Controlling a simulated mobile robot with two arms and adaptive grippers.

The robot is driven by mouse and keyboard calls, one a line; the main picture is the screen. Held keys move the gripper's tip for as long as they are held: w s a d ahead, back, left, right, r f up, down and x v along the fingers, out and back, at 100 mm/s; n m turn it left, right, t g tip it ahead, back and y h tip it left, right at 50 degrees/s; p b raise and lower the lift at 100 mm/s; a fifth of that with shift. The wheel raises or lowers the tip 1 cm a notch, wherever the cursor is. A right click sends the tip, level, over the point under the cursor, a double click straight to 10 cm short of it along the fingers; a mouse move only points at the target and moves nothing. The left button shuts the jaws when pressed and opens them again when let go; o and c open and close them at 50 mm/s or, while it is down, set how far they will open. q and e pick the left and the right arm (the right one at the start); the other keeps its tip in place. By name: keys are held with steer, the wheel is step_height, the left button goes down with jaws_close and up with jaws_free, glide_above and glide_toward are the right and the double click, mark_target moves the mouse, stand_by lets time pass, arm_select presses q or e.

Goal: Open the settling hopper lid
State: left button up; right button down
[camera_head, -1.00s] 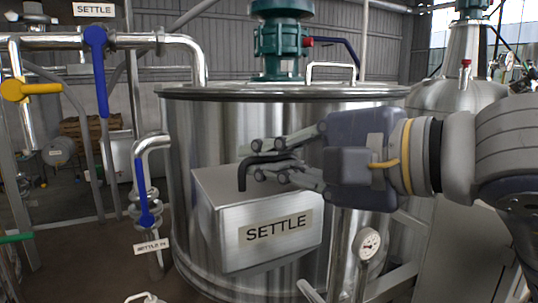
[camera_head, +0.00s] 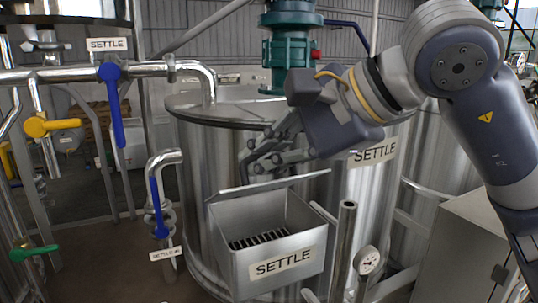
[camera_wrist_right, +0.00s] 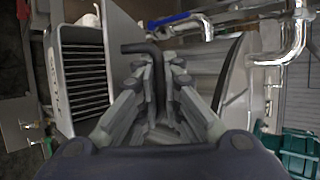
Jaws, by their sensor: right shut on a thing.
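The settling hopper (camera_head: 268,256) is a metal box with a SETTLE label on the front of the large tank. Its lid (camera_head: 290,186) is swung up, and the box is open with a dark slotted grate (camera_head: 258,240) inside. The grate also shows at the left in the right wrist view (camera_wrist_right: 84,75). My right gripper (camera_head: 248,160) is shut on the lid's dark bent handle (camera_head: 243,172), above the raised lid. In the wrist view the handle (camera_wrist_right: 146,48) runs between the fingers. My left gripper is not in view.
The steel tank (camera_head: 340,205) stands behind the hopper, with a green motor (camera_head: 290,55) on top. A pressure gauge (camera_head: 367,260) and a vertical pipe (camera_head: 343,245) stand at the hopper's right. Pipes with blue (camera_head: 112,105) and yellow valve handles (camera_head: 50,125) are at left.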

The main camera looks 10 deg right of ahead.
steer(key=shift+w+r, duration=0.2)
steer(key=shift+r, duration=0.05)
stand_by(0.3)
steer(key=c, duration=2)
jaws_free()
steer(key=v, duration=1.2)
steer(key=shift+c, duration=0.3)
